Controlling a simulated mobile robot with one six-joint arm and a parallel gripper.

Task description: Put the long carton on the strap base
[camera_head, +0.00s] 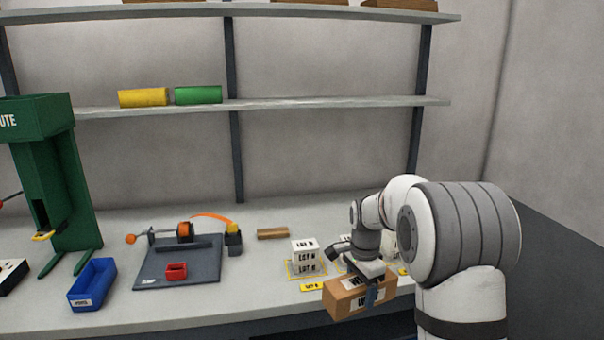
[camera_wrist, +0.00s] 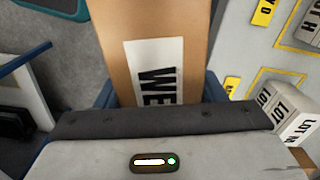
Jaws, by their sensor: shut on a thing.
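The long carton (camera_head: 334,304) is a brown box with a white label, low in the head view right of centre, by the bench's front edge. My gripper (camera_head: 371,293) is shut on it from above, with a finger on the near side. In the wrist view the carton (camera_wrist: 150,25) extends up the picture between the blue fingers. I cannot tell how high it is held. The strap base (camera_head: 205,268) is a dark grey plate on the bench at left, with an orange strap and a small red box on it. The carton is well right of the base and apart from it.
White lot-labelled blocks (camera_head: 304,258) stand on yellow-outlined spots beside the carton. A wooden bar (camera_head: 272,233) lies behind. A blue bin (camera_head: 93,286) and a green stand (camera_head: 50,190) are left of the base. Bare bench lies between the base and blocks.

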